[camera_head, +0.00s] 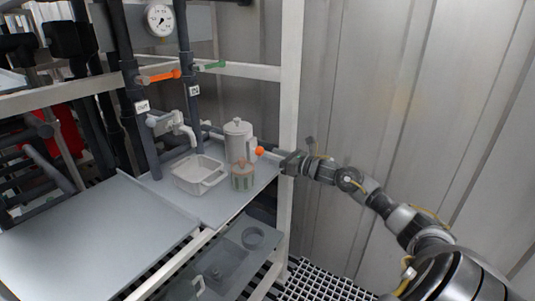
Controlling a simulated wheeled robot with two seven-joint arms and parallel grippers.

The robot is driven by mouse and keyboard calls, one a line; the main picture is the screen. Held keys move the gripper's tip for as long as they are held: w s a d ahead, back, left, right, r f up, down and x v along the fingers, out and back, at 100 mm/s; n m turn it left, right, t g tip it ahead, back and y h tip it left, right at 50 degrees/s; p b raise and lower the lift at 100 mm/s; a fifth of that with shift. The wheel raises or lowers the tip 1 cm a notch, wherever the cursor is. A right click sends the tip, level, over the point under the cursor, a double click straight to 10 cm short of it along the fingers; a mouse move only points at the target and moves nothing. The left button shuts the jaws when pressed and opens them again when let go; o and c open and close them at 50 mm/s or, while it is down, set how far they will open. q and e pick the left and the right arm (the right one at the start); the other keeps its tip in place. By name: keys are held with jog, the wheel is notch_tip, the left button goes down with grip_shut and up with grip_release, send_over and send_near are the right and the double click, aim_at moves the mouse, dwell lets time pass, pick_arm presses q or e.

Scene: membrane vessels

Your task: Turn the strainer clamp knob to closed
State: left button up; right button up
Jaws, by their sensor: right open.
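A pale cylindrical strainer housing (238,143) with a lid stands at the back of the grey shelf. A round orange knob (259,151) is at its right side; whether this is the clamp knob in its open or closed position cannot be told. My right gripper (283,163) is just right of the orange knob, apart from it and a little lower in the picture. It is open, with nothing visible between its jaws; the fingers are small and dark here. My left gripper is not in view.
A small jar (242,177) with an orange top stands in front of the housing. A white basin (199,174) is to its left under a tap (184,130). Pipes carry orange (160,77) and green (211,66) valve handles.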

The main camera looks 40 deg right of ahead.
aim_at(262, 152)
jog(key=x, duration=0.2)
jog(key=shift+w, duration=0.35)
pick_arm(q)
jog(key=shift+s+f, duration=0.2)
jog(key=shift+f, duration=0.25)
pick_arm(e)
jog(key=shift+w+a, duration=0.15)
jog(key=shift+w, duration=0.05)
jog(key=shift+c, duration=0.2)
jog(key=c, duration=0.9)
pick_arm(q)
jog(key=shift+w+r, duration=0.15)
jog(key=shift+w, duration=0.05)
pick_arm(e)
jog(key=shift+c, duration=0.2)
